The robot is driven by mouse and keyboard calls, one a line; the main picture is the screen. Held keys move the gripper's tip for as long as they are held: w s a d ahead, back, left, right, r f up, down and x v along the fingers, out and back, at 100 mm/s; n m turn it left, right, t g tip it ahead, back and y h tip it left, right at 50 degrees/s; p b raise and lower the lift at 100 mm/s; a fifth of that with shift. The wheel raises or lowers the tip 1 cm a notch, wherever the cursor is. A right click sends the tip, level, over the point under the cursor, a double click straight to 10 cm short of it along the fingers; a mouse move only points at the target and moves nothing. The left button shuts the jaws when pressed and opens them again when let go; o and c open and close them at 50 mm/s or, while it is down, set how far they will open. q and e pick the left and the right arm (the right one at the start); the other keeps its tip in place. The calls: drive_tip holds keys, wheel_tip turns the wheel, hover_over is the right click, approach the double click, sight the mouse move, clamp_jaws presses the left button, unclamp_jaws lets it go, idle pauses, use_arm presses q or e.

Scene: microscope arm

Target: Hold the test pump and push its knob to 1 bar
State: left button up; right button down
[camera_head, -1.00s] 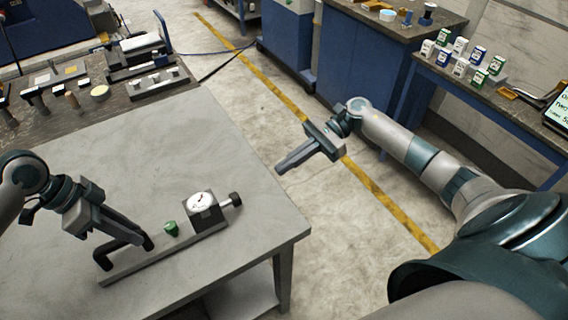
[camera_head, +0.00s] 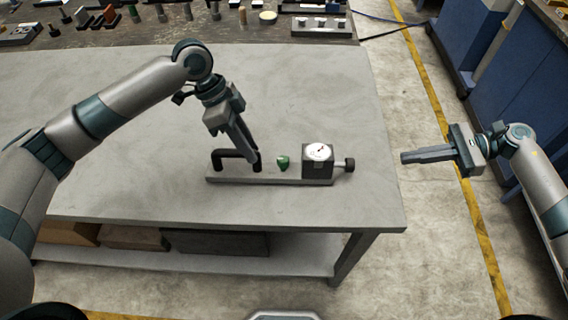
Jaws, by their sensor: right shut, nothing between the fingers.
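The test pump lies on the grey table. It has a flat grey base bar (camera_head: 290,181), a black U-shaped handle (camera_head: 222,155), a green knob (camera_head: 283,162), a dark block with a white round gauge (camera_head: 319,152), and a black end knob (camera_head: 350,164) on its right side. The gauge reading is too small to tell. My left gripper (camera_head: 251,158) points down at the right part of the handle, its fingertips overlapping it. I cannot tell whether its jaws are closed on it. My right gripper (camera_head: 403,157) is shut and empty, pointing left, to the right of the end knob and apart from it.
The grey table (camera_head: 110,180) is clear around the pump; its right edge lies between the pump and my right gripper. A dark bench (camera_head: 100,38) with tools and small parts stands behind. Boxes (camera_head: 215,242) sit on the shelf below. Blue cabinets stand at the right.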

use_arm(q)
drive_tip(key=o, duration=0.4)
drive_tip(key=shift+o, duration=0.2)
drive_tip(key=v, duration=1.2)
drive_tip(key=shift+s+d, duration=0.1)
